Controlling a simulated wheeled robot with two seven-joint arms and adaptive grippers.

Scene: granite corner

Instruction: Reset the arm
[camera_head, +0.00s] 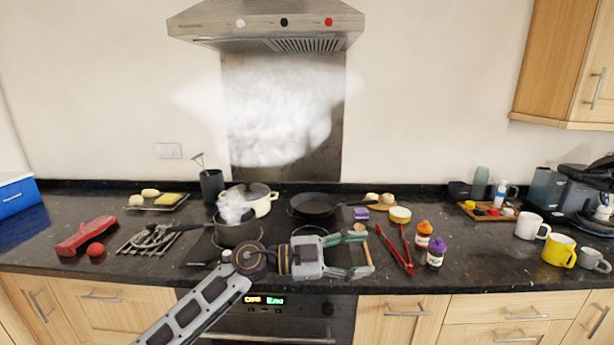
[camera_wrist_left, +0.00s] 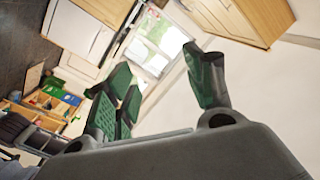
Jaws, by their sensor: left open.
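My left arm comes in from the lower left in the head view. Its gripper (camera_head: 362,254) is held in front of the counter's front edge, pointing right. The jaws are open and I see nothing between them. In the left wrist view the green-padded fingers (camera_wrist_left: 165,95) are spread apart, with the room, a window and cabinets beyond them. My right gripper is in neither view.
The dark counter (camera_head: 480,262) holds a steaming pot (camera_head: 238,232), a cream pot (camera_head: 262,205), a black pan (camera_head: 314,205), red tongs (camera_head: 396,252), two small bottles (camera_head: 436,252) and mugs (camera_head: 558,250). A range hood (camera_head: 266,25) hangs above. The oven (camera_head: 280,322) is below.

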